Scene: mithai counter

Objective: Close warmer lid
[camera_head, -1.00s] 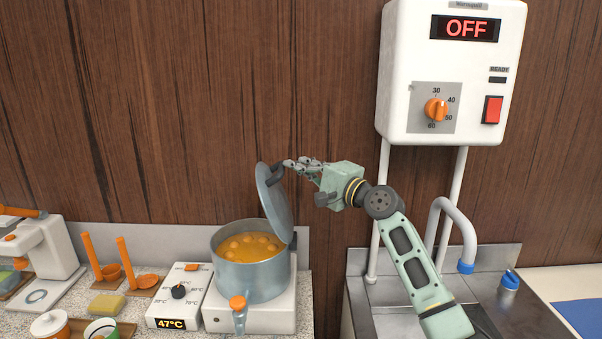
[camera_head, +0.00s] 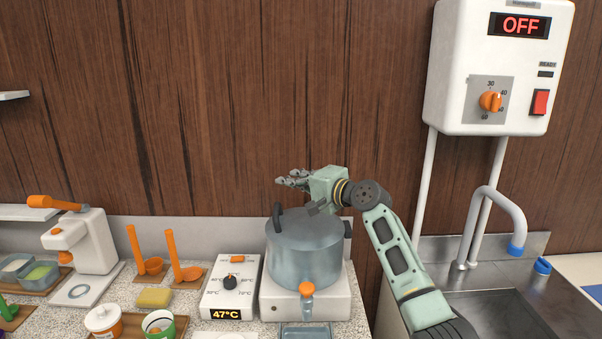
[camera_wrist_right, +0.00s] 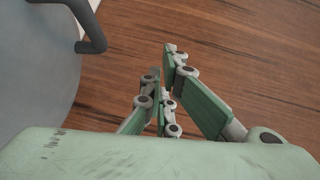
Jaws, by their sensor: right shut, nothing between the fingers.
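The warmer is a grey-blue pot (camera_head: 304,262) with an orange-handled tap, standing on a white base (camera_head: 330,303). Its lid (camera_head: 305,223) lies down over the top of the pot, with a dark handle (camera_head: 277,216) at its left; the contents are hidden. In the right wrist view the grey lid (camera_wrist_right: 40,70) fills the left side, with its handle (camera_wrist_right: 92,28) at the top. My right gripper (camera_head: 290,180) is shut and empty, above the lid and apart from the handle. My left gripper is out of view.
A control box (camera_head: 230,290) reading 47°C stands left of the pot. Orange ladles (camera_head: 180,262), a yellow sponge (camera_head: 154,297) and a white machine (camera_head: 88,243) are further left. A wall heater (camera_head: 500,70) reading OFF hangs above a sink (camera_head: 500,310) at right.

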